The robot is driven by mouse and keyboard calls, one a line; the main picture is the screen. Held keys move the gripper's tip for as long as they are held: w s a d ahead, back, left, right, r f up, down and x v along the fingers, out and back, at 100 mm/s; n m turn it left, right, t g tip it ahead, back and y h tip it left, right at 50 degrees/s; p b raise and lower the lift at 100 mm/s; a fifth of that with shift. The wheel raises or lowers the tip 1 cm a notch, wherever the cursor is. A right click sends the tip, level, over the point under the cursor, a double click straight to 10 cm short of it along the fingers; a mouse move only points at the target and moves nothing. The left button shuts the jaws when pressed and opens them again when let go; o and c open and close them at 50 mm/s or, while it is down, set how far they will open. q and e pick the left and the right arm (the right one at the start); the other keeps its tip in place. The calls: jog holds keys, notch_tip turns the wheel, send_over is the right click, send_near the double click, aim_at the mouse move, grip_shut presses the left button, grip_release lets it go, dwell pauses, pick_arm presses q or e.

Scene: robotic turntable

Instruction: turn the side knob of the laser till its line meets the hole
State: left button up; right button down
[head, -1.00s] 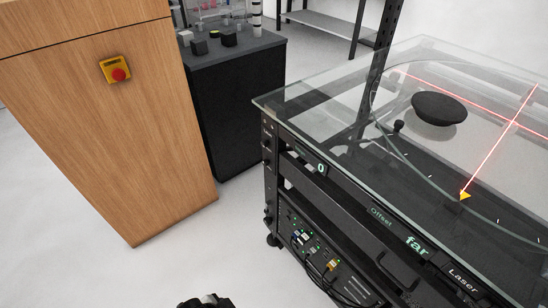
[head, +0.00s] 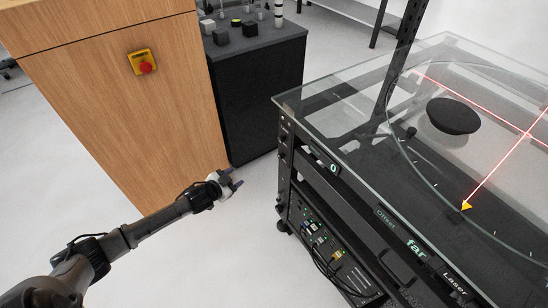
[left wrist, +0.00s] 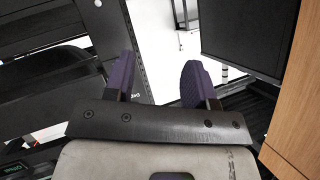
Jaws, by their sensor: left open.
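The glass-topped turntable rig (head: 330,100) stands at the right in the head view. A red laser cross lies on its top; one red line (head: 495,172) runs down to a yellow pointer (head: 466,205). The front edge carries a "Laser" label (head: 455,284) and green "Offset" and "far" readouts (head: 416,250). I cannot make out the laser's side knob or the hole. My left gripper (head: 233,178) is open and empty, left of the rig and apart from it. Its purple fingers (left wrist: 160,80) show spread in the left wrist view. My right gripper is not in view.
A wooden cabinet (head: 110,110) with a red stop button (head: 145,63) stands at the left. A dark bench (head: 260,100) with small blocks stands behind. A black dish (head: 453,116) is on the rig. Pale floor is open between cabinet and rig.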

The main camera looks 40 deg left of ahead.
aim_at(279, 157)
pick_arm(q)
jog(key=d+r+t+h, duration=0.4)
jog(key=d+r+h, duration=0.1)
jog(key=h, duration=0.1)
jog(key=b+x, duration=0.6)
jog(key=x, duration=0.8)
jog(key=shift+n+b, duration=0.3)
jog(key=shift+b, duration=0.1)
jog(key=shift+w+r, duration=0.1)
